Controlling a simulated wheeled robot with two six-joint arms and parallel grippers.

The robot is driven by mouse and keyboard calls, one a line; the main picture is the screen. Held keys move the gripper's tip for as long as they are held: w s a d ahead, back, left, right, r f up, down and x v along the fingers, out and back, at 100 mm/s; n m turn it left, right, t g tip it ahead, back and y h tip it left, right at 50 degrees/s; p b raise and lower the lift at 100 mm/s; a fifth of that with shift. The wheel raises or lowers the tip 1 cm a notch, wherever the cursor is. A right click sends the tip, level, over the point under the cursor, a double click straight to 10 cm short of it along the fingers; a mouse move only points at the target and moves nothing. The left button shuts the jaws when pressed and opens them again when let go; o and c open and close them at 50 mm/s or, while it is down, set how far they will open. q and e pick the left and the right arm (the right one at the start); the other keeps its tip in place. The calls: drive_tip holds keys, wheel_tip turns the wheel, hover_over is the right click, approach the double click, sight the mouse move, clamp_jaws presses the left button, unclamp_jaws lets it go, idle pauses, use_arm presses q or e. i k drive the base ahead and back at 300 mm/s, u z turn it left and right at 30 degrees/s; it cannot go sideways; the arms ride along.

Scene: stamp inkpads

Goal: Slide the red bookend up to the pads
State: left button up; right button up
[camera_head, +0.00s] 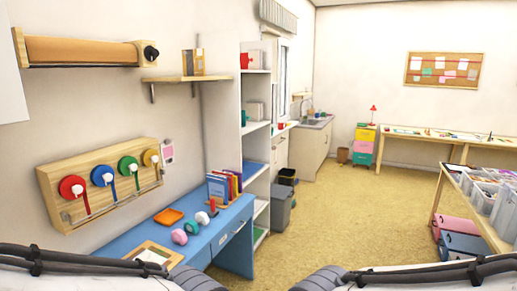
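A row of upright, thin coloured items, which look like the pads (225,186), stands at the far end of the blue desk (231,225), against the wall. Blue, red, yellow and purple show among them. A small red upright thing (212,204) stands on the desk just in front of the row; it is too small to tell whether it is the red bookend. Both my arms show only as links with black cables along the bottom edge, left and right. Neither gripper's fingers are in view.
On the desk lie an orange tray (168,217), a pink-topped thing (179,237), a green-and-white one (192,227), a white one (202,218) and a wooden-framed board (153,255). A wooden rack (70,206) with coloured discs hangs above. A white shelf (226,120) stands beyond; the floor (340,215) is clear.

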sight(244, 60)
drive_tip(key=z, duration=0.5)
drive_tip(key=i, duration=1.65)
drive_tip(key=z, duration=0.3)
drive_tip(key=i, duration=1.95)
drive_tip(key=u, duration=0.4)
